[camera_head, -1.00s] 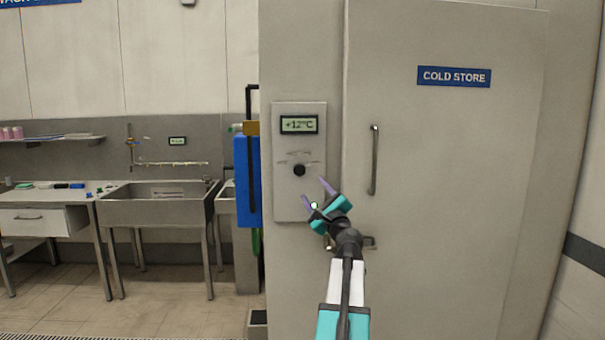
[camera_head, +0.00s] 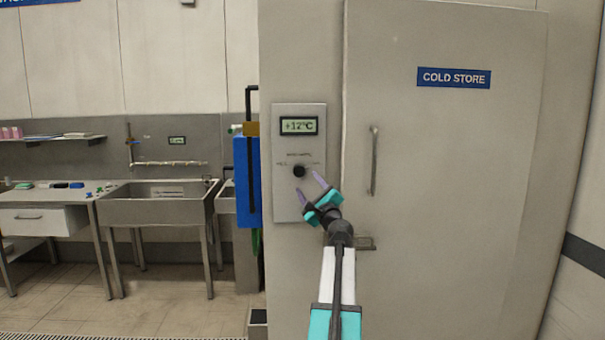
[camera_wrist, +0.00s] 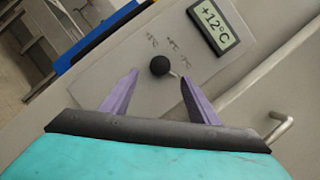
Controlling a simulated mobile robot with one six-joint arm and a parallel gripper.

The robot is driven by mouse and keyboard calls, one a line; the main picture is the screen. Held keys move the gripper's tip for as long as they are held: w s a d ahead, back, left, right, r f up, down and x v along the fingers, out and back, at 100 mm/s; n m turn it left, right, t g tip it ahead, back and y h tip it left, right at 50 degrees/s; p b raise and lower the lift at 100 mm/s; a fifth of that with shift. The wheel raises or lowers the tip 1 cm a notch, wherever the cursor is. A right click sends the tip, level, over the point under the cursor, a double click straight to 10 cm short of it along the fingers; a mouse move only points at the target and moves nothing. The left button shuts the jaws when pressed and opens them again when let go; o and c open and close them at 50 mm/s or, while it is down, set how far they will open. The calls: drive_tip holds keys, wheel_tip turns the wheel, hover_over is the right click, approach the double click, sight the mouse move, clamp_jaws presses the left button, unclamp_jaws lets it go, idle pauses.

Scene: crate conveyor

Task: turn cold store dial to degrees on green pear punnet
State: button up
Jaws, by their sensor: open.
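The cold store dial is a round black knob (camera_head: 299,171) on a grey control panel (camera_head: 286,210) left of the cold store door. Above it a display (camera_head: 299,125) reads +12°C. Small labels around the knob are too small to read surely. My gripper (camera_head: 308,183) is open and empty, with its purple fingertips just below and to the right of the knob. In the wrist view the knob (camera_wrist: 160,66) lies ahead, between and beyond the two fingers (camera_wrist: 154,88), apart from both. No green pear punnet is in view.
The closed cold store door (camera_head: 450,180) has a vertical handle (camera_head: 374,160) right of the panel. A blue object (camera_head: 246,180) with a black pipe stands left of it. Steel sinks (camera_head: 155,210) and a worktable are farther left.

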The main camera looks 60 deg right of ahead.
sight(301, 172)
drive_tip(key=shift+p+x, duration=1.05)
drive_tip(key=shift+x, duration=3.35)
drive_tip(key=c, duration=1)
drive_tip(key=shift+d+r, duration=0.1)
drive_tip(key=shift+d, duration=0.15)
drive_tip(key=shift+a, duration=0.15)
